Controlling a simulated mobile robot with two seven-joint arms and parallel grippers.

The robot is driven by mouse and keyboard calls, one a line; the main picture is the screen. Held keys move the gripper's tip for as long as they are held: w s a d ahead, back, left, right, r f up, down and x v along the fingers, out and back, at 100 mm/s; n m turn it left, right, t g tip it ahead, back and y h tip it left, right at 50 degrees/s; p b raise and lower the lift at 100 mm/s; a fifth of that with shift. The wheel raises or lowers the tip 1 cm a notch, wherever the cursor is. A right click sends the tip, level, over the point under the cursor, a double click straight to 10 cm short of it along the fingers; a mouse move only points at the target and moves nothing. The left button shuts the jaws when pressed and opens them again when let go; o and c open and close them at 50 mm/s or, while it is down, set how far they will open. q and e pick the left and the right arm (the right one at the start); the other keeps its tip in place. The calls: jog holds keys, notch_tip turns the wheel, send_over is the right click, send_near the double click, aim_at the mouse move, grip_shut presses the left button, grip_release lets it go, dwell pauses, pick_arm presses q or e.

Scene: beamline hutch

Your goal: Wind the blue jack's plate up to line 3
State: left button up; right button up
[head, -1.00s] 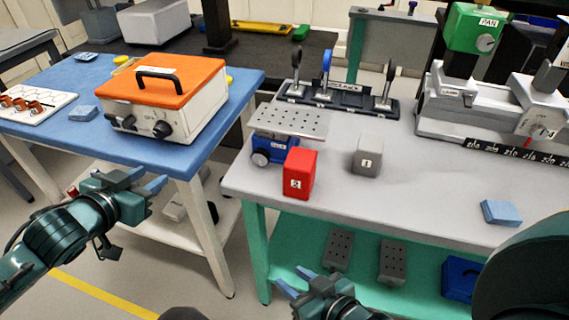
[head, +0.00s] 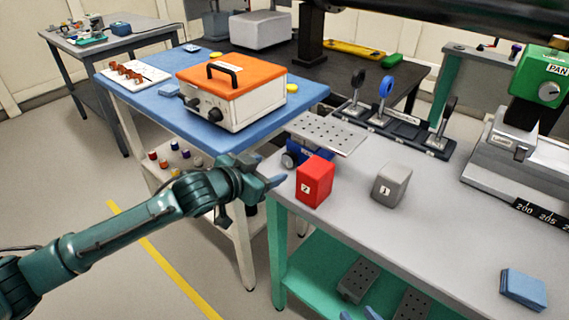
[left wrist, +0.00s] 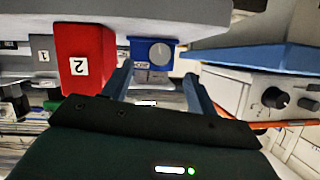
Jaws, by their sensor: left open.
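The blue jack (head: 318,152) stands at the left end of the grey bench, with its perforated grey plate (head: 326,133) on top and a round knob (head: 289,159) on its left side. In the left wrist view the jack (left wrist: 137,48) and its pale knob (left wrist: 161,54) appear inverted, framed between the fingers. My left gripper (head: 270,172) is open and empty, just left of the knob and apart from it. No scale lines are readable on the jack.
A red block (head: 314,182) stands close in front of the jack, and a grey block (head: 391,185) to its right. The blue table (head: 235,138) with an orange-topped box (head: 232,92) lies left of the bench. A lever rack (head: 400,128) stands behind.

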aim_at(287, 162)
pick_arm(q)
jog(key=x, duration=0.7)
jog(key=shift+w+d+f+b, duration=0.15)
jog(key=shift+w+b, duration=0.15)
jog(key=shift+b, duration=0.05)
jog(key=c, duration=1)
jog(key=shift+d+m+p, duration=0.1)
jog(key=shift+m+p, duration=0.2)
jog(key=shift+p, duration=0.05)
jog(key=o, duration=1)
jog(key=shift+y, duration=0.3)
jog(key=p+v, duration=0.1)
jog(key=v, duration=1.2)
jog(key=shift+s+f, duration=0.15)
